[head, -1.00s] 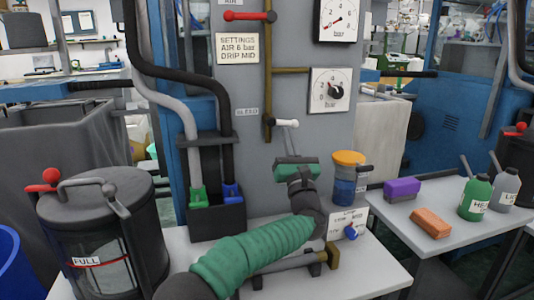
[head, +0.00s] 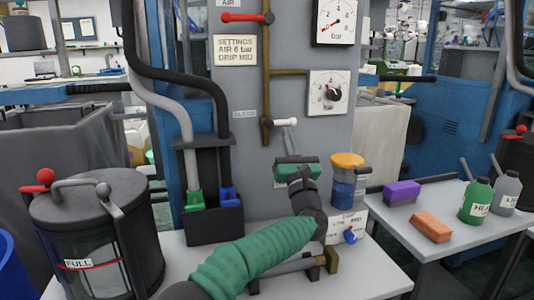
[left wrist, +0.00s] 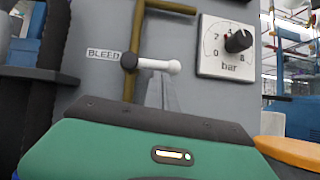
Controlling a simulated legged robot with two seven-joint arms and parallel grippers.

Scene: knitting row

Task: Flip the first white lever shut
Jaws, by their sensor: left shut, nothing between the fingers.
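The white lever (head: 285,123) sticks out sideways to the right from a dark pivot on the brass pipe, beside the BLEED label on the grey panel. It also shows in the left wrist view (left wrist: 160,65), lying roughly level. My left gripper (head: 291,138), with a green body, is in front of the panel just below the lever. Its thin grey fingers (left wrist: 158,93) are shut and empty and point up toward the white handle. I cannot tell whether the fingertips touch the lever. My right gripper is not in view.
A red lever (head: 246,17) sits higher on the pipe. An orange-topped blue jar (head: 343,185) stands close right of my gripper.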

